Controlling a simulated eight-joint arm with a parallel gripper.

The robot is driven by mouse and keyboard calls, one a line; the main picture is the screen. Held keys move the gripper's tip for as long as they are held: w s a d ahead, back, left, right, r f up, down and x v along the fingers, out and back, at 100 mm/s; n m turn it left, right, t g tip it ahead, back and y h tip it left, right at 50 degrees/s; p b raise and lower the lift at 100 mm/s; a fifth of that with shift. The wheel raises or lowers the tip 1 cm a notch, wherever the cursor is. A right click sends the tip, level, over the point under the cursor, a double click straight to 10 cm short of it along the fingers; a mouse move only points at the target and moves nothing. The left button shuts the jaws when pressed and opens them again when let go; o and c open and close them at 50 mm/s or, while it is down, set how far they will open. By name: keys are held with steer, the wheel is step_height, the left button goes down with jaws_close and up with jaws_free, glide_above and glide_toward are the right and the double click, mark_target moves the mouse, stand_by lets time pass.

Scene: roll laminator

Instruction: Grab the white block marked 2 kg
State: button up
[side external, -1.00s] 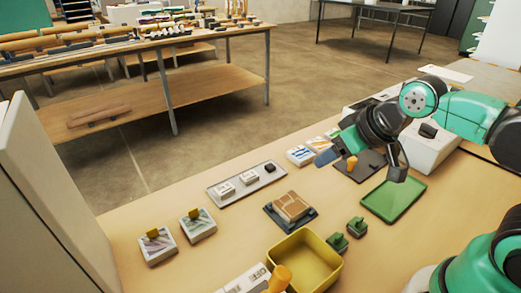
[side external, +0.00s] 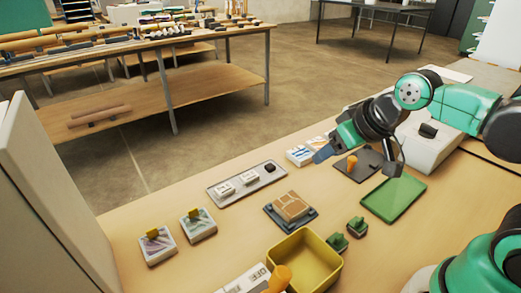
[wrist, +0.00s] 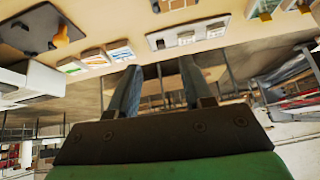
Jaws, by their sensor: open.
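Two white blocks stand on a shallow grey tray (side external: 236,192) in the middle of the table: a left one (side external: 225,190) and a middle one (side external: 249,178). A small dark block (side external: 270,168) is at the tray's right end. Marks on the white blocks are too small to read, so I cannot tell which says 2 kg. In the wrist view the tray (wrist: 203,45) and white blocks (wrist: 186,38) (wrist: 215,32) show at the top, beyond my fingertips. My gripper (side external: 323,152) is open and empty, raised to the right of the tray; its fingers (wrist: 160,82) are spread in the wrist view.
White picture boxes (side external: 300,156) lie right of the tray, near my gripper. A dark plate with an orange knob (side external: 352,163), a green tray (side external: 394,198), a brown block on a dark base (side external: 291,207) and a yellow bin (side external: 306,262) are nearby.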

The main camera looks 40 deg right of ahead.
steer(key=w+a+r+m+g+y, duration=0.1)
steer(key=w+m+g+y, duration=0.15)
steer(key=w+m, duration=0.4)
steer(key=m+g+y, duration=0.3)
steer(key=m+y, duration=0.4)
steer(key=m, duration=0.1)
glide_above(249, 176)
steer(key=d, duration=0.4)
step_height(249, 176, down, 6)
steer(key=f+m+y, duration=0.1)
steer(key=f, duration=0.1)
steer(key=d+f+m+y, duration=0.1)
steer(key=f, duration=0.1)
steer(key=d+f+m+g+y, duration=0.1)
steer(key=f, duration=0.1)
steer(key=shift+w+f+y, duration=0.1)
steer(key=shift+f+y, duration=0.25)
steer(key=shift+f, duration=0.2)
steer(key=shift+a+f, duration=0.15)
steer(key=shift+a, duration=0.1)
steer(key=shift+x, duration=2.5)
jaws_close()
